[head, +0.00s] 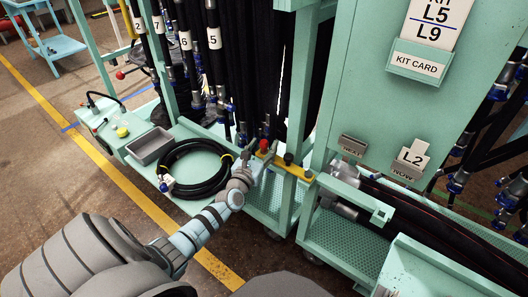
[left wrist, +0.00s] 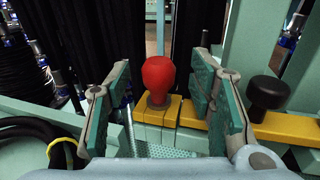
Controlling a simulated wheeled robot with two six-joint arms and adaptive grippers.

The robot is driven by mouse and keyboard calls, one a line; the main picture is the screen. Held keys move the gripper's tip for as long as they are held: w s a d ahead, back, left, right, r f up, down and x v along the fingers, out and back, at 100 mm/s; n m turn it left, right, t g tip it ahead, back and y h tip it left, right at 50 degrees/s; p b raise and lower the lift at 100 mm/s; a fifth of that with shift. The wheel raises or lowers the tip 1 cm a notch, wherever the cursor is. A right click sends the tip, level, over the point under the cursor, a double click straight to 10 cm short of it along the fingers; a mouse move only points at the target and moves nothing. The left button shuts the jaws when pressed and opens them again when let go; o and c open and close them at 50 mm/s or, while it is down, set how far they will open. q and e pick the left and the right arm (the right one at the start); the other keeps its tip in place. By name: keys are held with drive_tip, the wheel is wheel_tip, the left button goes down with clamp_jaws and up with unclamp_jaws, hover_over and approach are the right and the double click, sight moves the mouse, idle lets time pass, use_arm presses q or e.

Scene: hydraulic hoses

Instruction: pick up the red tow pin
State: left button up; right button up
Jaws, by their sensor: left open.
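The red tow pin (left wrist: 158,76) has a rounded red knob on a grey collar and stands upright at the yellow bar (left wrist: 183,122). It also shows in the head view as a small red top (head: 263,144), just beyond my left gripper (head: 257,163). In the left wrist view my left gripper (left wrist: 161,88) is open, with one finger on each side of the red knob and gaps between. The knob is ahead of the fingers' palm, and I cannot tell its exact depth. My right gripper is not in view.
A black knob (left wrist: 268,93) stands on the same bar, right of the red one. Green posts (head: 295,95) and hanging black hoses (head: 255,60) rise close behind. A coiled hose (head: 194,168) and a grey bin (head: 150,146) lie on the cart to the left.

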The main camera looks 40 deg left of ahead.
use_arm(q)
drive_tip(key=shift+w+a+f, duration=0.15)
drive_tip(key=shift+w+a, duration=0.05)
drive_tip(key=shift+w, duration=0.7)
drive_tip(key=shift+a, duration=0.1)
drive_tip(key=shift+s, duration=0.1)
drive_tip(key=c, duration=0.4)
clamp_jaws()
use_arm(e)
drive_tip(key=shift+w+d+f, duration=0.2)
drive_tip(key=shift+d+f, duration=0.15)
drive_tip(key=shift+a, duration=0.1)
